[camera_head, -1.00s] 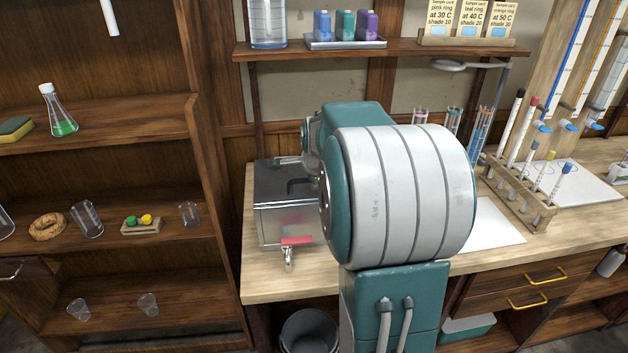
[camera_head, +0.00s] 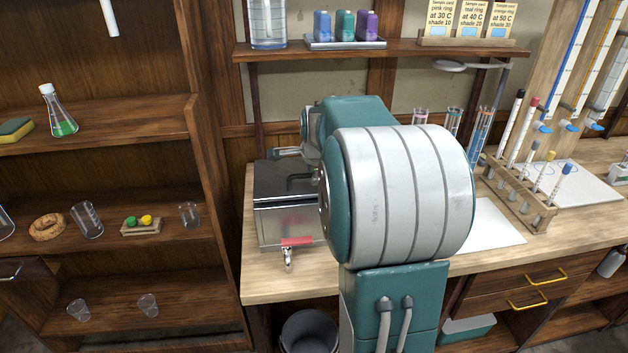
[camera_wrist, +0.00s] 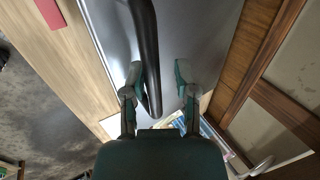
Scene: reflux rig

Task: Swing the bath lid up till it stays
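The bath (camera_head: 275,230) is a metal box on the left end of the bench, with a red-handled tap (camera_head: 296,241) low on its front. Its grey lid (camera_head: 268,185) looks down flat on it. The dark lid handle (camera_head: 302,180) is partly hidden by my arm. In the wrist view the black handle bar (camera_wrist: 147,50) runs between the fingers of my gripper (camera_wrist: 160,75), close to the left finger and with a gap to the right one. The gripper is open. In the head view my gripper (camera_head: 286,153) is above the lid's back part.
My arm hides the bench right of the bath. A shelf (camera_head: 400,48) with bottles and cards runs above. A tube rack (camera_head: 520,195) stands on the right. A shelf unit (camera_head: 110,130) with glassware stands left. A bin (camera_head: 310,330) is below.

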